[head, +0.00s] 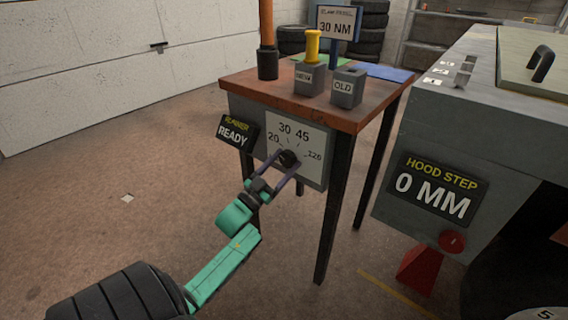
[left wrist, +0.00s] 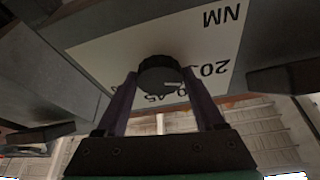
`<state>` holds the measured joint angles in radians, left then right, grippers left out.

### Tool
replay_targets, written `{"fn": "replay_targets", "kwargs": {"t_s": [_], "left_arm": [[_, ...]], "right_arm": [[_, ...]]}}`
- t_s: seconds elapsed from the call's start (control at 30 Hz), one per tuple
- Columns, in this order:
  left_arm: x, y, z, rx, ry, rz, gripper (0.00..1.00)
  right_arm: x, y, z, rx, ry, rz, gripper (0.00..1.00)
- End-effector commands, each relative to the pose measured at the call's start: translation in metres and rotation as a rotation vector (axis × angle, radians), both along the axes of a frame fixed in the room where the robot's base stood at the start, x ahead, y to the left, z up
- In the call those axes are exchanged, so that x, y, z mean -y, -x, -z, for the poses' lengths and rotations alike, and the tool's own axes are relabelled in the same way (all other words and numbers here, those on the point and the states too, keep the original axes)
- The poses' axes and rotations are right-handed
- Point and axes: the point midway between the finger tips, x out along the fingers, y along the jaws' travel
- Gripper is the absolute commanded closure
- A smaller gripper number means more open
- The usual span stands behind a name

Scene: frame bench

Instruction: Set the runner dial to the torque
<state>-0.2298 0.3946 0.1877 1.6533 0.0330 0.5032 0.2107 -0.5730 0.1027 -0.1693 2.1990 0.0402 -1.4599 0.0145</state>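The runner dial is a black round knob (head: 289,158) on a white scale plate (head: 312,142) marked 20, 30, 45 and 120. My left gripper (head: 288,162) reaches it from the front, with one finger on each side of the knob. In the left wrist view the knob (left wrist: 159,74) sits between the fingertips (left wrist: 160,80); whether they press on it I cannot tell. The pale mark on the knob points roughly between 20 and 30, in the upside-down wrist view. A blue sign (head: 335,26) reads 30 NM. My right gripper is not in view.
The plate is on the front of a brown-topped bench (head: 290,92). A READY display (head: 236,133) hangs left of it. Blocks labelled NEW (head: 307,78) and OLD (head: 346,87) stand on top. A grey cabinet with a HOOD STEP 0 MM display (head: 436,188) stands right.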

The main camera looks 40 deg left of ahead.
Motion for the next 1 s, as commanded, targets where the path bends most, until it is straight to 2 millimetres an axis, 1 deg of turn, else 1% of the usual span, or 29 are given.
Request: {"fn": "replay_targets", "kwargs": {"t_s": [0.03, 0.07, 0.1, 0.13, 0.37, 0.57, 0.77, 0.9, 1.0], "left_arm": [[0.0, 0.0, 0.0, 0.0, 0.0, 0.0, 0.53], [0.0, 0.0, 0.0, 0.0, 0.0, 0.0, 0.65], [0.0, 0.0, 0.0, 0.0, 0.0, 0.0, 0.8], [0.0, 0.0, 0.0, 0.0, 0.0, 0.0, 0.9], [0.0, 0.0, 0.0, 0.0, -0.015, 0.0, 0.9], [0.0, 0.0, 0.0, -0.002, -0.085, 0.001, 0.9], [-0.001, 0.0, -0.001, -0.006, -0.217, 0.001, 0.9], [-0.002, 0.0, -0.001, -0.009, -0.336, 0.001, 0.9], [-0.002, 0.0, -0.001, -0.01, -0.423, 0.001, 0.89]], "right_arm": [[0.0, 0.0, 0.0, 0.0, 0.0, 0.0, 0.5], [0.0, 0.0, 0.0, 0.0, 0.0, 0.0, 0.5], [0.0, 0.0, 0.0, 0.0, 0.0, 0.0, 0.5], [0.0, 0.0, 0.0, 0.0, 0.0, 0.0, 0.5], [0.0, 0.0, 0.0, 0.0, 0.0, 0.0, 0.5], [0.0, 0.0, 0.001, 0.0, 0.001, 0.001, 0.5], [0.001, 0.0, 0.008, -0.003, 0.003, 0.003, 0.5], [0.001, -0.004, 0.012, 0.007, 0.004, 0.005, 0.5], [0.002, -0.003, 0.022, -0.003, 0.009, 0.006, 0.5]]}}
